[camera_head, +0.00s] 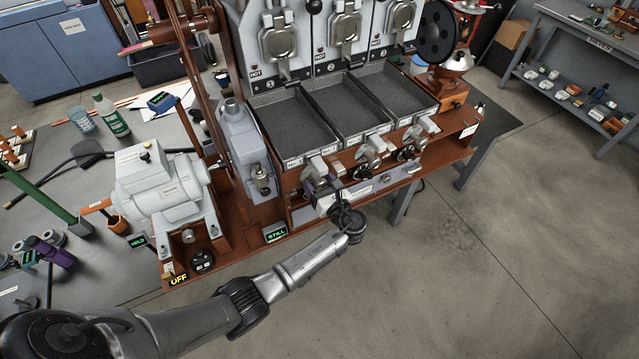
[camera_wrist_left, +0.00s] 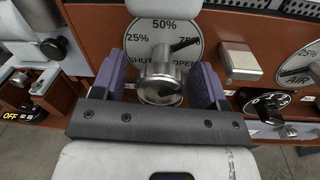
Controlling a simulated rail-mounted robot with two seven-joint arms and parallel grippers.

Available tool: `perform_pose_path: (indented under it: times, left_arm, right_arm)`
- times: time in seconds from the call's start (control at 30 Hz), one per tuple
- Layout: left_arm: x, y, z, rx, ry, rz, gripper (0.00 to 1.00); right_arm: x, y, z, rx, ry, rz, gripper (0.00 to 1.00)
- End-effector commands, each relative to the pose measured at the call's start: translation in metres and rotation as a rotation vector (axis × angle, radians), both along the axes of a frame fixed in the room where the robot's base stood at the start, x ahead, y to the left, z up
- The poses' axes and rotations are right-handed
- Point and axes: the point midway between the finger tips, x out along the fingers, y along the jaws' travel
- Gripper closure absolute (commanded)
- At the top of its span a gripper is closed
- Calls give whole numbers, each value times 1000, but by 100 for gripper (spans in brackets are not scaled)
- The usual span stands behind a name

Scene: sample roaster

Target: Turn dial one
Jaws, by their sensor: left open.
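A round white dial face (camera_wrist_left: 150,35), marked SHUT, 25%, 50%, 75% and OPEN, is on the brown front panel in the left wrist view. Its silver knob (camera_wrist_left: 160,82) sits between the purple pads of my left gripper (camera_wrist_left: 157,85). The jaws are open around the knob, with small gaps visible at both sides. A dark pointer leans up and right toward 75%. In the head view my left gripper (camera_head: 322,192) is at the left end of the roaster's front panel and hides this dial. No label visible here names it dial one. My right gripper is not in view.
A black numbered dial (camera_wrist_left: 265,103) and a second white face marked AIR (camera_wrist_left: 302,66) lie to the right. Three mesh trays (camera_head: 340,112) stand above the panel. A grey motor (camera_head: 160,190) and an OFF sign (camera_head: 179,280) are left. The floor in front is clear.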

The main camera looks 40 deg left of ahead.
Motion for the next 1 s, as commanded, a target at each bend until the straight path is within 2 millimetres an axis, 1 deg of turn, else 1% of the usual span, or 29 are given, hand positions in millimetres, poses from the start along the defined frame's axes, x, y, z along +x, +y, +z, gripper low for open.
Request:
perform_pose_path:
  times: [0.27,0.77,0.8,1.0]
  left_arm:
    - [0,1,0,0,0,0,33]
    - [0,0,0,0,0,0,81]
    - [0,0,0,0,0,0,82]
    - [0,0,0,-9,-20,0,82]
  right_arm:
    - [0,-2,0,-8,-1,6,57]
    - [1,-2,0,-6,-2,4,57]
    - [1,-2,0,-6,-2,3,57]
    - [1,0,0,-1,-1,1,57]
